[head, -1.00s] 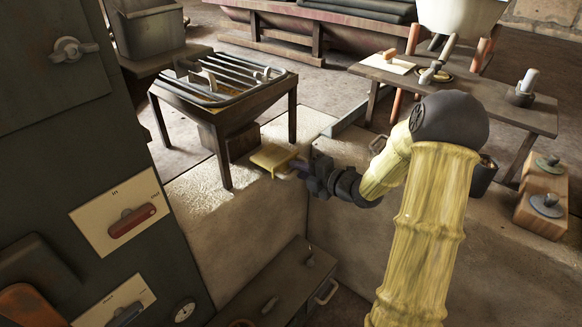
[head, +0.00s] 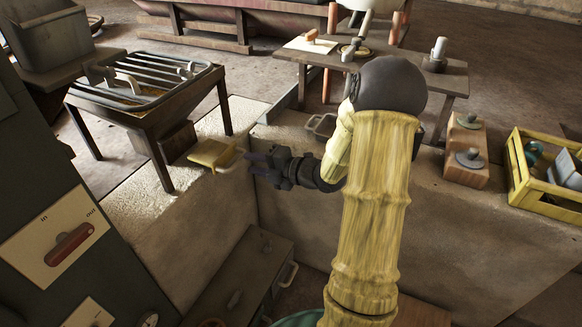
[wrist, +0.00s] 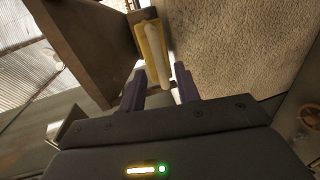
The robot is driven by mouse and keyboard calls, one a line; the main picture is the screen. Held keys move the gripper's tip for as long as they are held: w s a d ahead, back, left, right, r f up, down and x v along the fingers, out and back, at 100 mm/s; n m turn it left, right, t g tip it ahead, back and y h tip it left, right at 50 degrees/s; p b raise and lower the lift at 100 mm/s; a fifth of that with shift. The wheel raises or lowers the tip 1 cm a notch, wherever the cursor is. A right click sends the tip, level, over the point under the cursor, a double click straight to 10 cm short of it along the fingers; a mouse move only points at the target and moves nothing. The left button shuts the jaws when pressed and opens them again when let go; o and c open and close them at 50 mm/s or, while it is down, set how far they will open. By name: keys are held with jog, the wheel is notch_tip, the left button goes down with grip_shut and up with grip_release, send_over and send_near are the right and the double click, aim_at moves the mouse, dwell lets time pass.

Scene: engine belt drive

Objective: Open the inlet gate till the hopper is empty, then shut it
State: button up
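The hopper (head: 150,118) is a dark four-legged stand with a barred grate on top, at the left of the head view. A little tan shows between its bars; I cannot tell how much it holds. The yellow gate plate (head: 211,154) sticks out beside the box (head: 177,141) under the hopper, its handle facing my gripper. In the wrist view the gate's pale handle bar (wrist: 184,84) lies ahead, roughly between the purple fingers. My gripper (head: 249,164) is open and empty, a short gap to the right of the handle in the head view.
A panel with a red lever (head: 69,243) marked in and out stands at left. A low wall (head: 330,215) runs below my arm. A bench (head: 400,75), a wooden block with knobs (head: 466,150) and a yellow crate (head: 545,185) stand to the right.

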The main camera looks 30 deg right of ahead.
jog(key=p+v, duration=0.1)
jog(key=v, duration=1)
jog(key=shift+s+d+p, duration=0.25)
jog(key=shift+s+p, duration=0.05)
jog(key=w+a+f+m+g+h, duration=0.2)
jog(key=w+m+h, duration=0.2)
jog(key=m+h, duration=0.4)
jog(key=s+a+m+g+h+p, duration=0.1)
jog(key=s+a+m+g, duration=0.7)
jog(key=s+a+m, duration=0.6)
notch_tip(320, 180, up, 30)
jog(key=s+d+m+p, duration=0.1)
jog(key=d+m+p, duration=0.1)
jog(key=p, duration=2.8)
jog(key=shift+r+m, duration=0.25)
jog(key=shift+m, duration=0.35)
